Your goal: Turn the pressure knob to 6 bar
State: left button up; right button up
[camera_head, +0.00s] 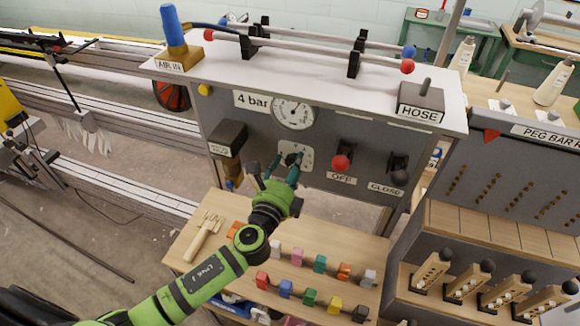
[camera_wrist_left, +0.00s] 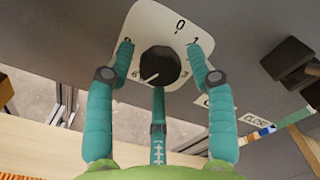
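The pressure knob (camera_wrist_left: 160,66) is round and black on a white numbered dial plate (camera_wrist_left: 150,20). Its pale pointer mark aims to the lower left in the left wrist view, near a 6. The plate also shows in the head view (camera_head: 305,152), where the knob is partly hidden by my fingers. My left gripper (camera_head: 286,168) is in front of the panel; its teal fingers stand either side of the knob with visible gaps, and a third finger is below it.
A red-ball lever (camera_head: 341,162) labelled OFF and a dark lever (camera_head: 399,177) labelled CLOSE are right of the knob. A dark box (camera_head: 227,138) juts out at its left. Below, a wooden table holds a wooden fork (camera_head: 203,236) and several coloured blocks.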

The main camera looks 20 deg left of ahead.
pick_arm(q)
jog(key=shift+s, duration=0.1)
jog(key=shift+s+f, duration=0.1)
jog(key=shift+s, duration=0.25)
jog(key=s, duration=1.1)
jog(key=shift+a, duration=0.2)
jog(key=shift+s, duration=0.1)
